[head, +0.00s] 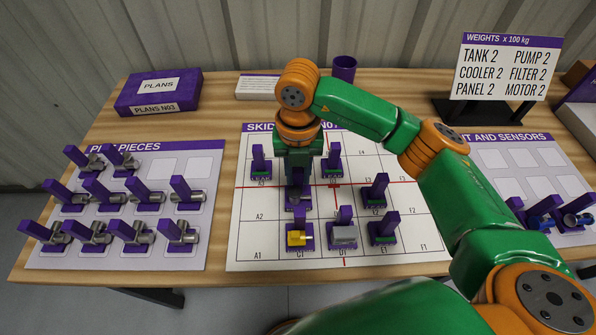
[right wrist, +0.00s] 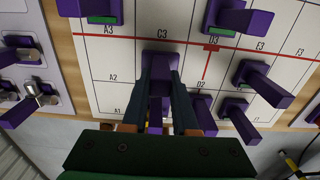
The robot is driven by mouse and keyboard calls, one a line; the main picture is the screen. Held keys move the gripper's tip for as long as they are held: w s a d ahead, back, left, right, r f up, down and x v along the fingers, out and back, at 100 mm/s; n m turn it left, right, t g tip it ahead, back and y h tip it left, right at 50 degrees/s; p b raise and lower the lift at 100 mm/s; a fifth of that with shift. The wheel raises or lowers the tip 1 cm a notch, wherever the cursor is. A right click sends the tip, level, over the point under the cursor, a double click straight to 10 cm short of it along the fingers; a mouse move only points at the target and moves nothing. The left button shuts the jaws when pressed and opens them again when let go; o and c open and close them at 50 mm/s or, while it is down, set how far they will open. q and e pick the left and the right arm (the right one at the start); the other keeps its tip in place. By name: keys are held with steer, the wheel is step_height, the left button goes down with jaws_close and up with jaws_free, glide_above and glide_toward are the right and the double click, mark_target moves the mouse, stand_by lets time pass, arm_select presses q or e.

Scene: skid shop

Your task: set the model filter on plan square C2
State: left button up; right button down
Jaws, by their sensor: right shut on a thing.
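The model filter (head: 298,199), a purple block with a grey part, is under my right gripper in the head view, over column C in row 2 of the plan sheet (head: 270,255). My right gripper (head: 299,176) points down and is shut on its purple upright. In the right wrist view its purple base (right wrist: 160,56) shows between the fingers (right wrist: 160,95), just below the red line and the C3 label. I cannot tell whether the base touches the sheet. My left gripper is not in view.
A yellow-topped model (head: 298,239) and a grey box model (head: 344,235) stand in front of the filter. Other purple models (head: 260,163) stand around it. A weights sign (head: 506,68) stands at back right.

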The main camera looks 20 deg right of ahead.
steer(key=shift+f+b, duration=0.55)
steer(key=shift+f, duration=0.1)
steer(key=c, duration=0.6)
jaws_free()
steer(key=shift+r, duration=0.1)
steer(key=shift+r+p, duration=0.4)
steer(key=shift+r, duration=0.1)
steer(key=shift+r, duration=0.1)
step_height(320, 180, up, 7)
steer(key=p, duration=0.5)
